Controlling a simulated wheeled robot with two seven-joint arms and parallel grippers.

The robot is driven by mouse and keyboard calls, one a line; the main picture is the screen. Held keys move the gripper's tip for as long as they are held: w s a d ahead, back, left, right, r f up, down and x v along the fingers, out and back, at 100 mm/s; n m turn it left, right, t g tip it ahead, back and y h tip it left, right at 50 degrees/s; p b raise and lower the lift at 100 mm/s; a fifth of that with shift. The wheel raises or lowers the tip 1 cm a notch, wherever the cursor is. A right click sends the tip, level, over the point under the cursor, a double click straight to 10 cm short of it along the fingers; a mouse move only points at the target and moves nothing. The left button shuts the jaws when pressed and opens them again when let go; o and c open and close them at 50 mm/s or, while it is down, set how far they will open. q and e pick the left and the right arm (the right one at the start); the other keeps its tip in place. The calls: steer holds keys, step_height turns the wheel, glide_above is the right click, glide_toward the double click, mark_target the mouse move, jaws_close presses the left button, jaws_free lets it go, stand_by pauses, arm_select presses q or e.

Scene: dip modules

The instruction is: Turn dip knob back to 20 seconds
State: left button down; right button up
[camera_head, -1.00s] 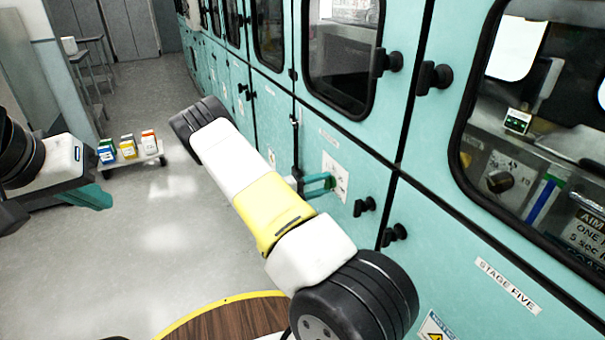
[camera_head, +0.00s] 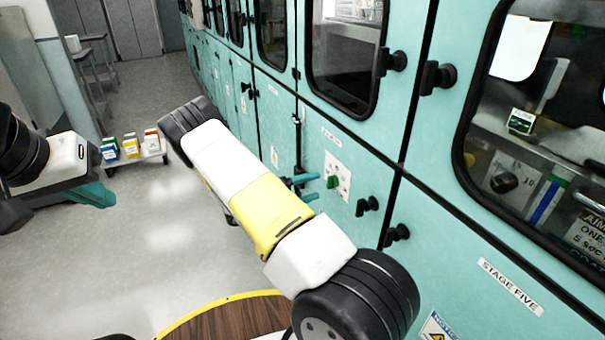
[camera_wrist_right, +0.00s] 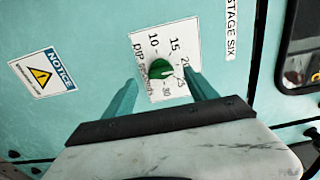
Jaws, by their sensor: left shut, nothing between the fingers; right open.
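The green dip knob (camera_head: 333,182) sits on a white dial plate (camera_head: 337,170) on the teal cabinet front. The wrist view shows the knob (camera_wrist_right: 160,70) closer, with the dial plate (camera_wrist_right: 148,45) marked 10, 15, 20, 25 and 30. A pale mark on the knob seems to face lower right, toward the 25 to 30 side; the exact setting is unclear. My right gripper (camera_head: 303,188) is open and empty in front of the knob, its teal fingers apart to either side and clear of it. My left gripper (camera_head: 92,194) is shut and empty, far left, away from the cabinets.
Black latches (camera_head: 367,206) stick out beside the dial, and larger ones (camera_head: 437,77) by the windows. A NOTICE label (camera_wrist_right: 42,73) is left of the dial in the wrist view. A low white cart (camera_head: 140,158) with coloured boxes stands on the floor behind. Open floor lies left.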

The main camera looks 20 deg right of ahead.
steer(key=shift+s+a, duration=0.15)
steer(key=shift+a, duration=1.4)
steer(key=s+a+r+n+t+y, duration=0.1)
steer(key=s+a+r+n+y, duration=0.3)
steer(key=n, duration=0.8)
steer(key=s+a+r+n+t+y, duration=0.2)
steer(key=s+a+r+n+y, duration=0.3)
steer(key=s+r+n+y, duration=0.4)
steer(key=s+a+r+n+t+y, duration=0.1)
steer(key=s+a+r+n+y, duration=0.3)
steer(key=s+r+n+y, duration=0.3)
steer(key=shift+s+a+r+n+t, duration=0.35)
steer(key=shift+s+r+n, duration=2.4)
steer(key=shift+r+n, duration=1.5)
steer(key=shift+r+m, duration=0.35)
steer(key=shift+r, duration=0.05)
